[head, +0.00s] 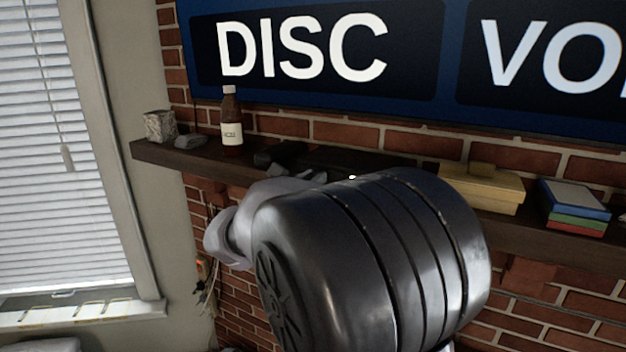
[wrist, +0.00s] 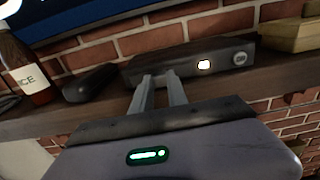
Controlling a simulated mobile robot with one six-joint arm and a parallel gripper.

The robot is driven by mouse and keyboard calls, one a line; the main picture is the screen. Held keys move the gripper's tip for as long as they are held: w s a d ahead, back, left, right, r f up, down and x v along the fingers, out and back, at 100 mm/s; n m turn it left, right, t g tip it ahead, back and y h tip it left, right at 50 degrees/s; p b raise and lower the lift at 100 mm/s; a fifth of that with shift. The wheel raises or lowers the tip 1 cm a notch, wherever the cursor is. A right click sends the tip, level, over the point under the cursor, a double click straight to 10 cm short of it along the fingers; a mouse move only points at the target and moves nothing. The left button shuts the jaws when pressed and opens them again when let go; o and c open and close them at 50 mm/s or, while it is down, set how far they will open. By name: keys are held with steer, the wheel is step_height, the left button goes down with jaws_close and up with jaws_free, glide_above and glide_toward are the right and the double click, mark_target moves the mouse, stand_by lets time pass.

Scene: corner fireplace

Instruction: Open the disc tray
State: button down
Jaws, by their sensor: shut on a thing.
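The disc player (wrist: 215,60) is a flat black box on the dark mantel shelf, with a small lit button (wrist: 203,65) and a round knob (wrist: 240,58) on its front. My gripper (wrist: 160,80) reaches its front face left of the lit button. The two grey fingers are slightly apart and shut on the front of the disc tray; the part between them is small and dark, and its edges are hard to make out. In the head view my arm covers most of the player, and only part of its dark top (head: 350,160) shows behind it.
A brown bottle (head: 232,125), a dark remote-like object (wrist: 90,83) and a stone cube (head: 159,126) are left of the player. A yellow box (head: 480,190) and stacked books (head: 575,208) are to its right. A screen reading DISC (head: 320,95) hangs above.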

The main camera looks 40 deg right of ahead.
steer(key=v, duration=0.7)
steer(key=shift+a+b, duration=0.25)
steer(key=shift+b, duration=0.2)
steer(key=shift+s, duration=0.1)
steer(key=c, duration=1.3)
jaws_free()
steer(key=shift+a, duration=0.1)
steer(key=v, duration=1.7)
steer(key=shift+s+a, duration=0.1)
steer(key=shift+s, duration=0.05)
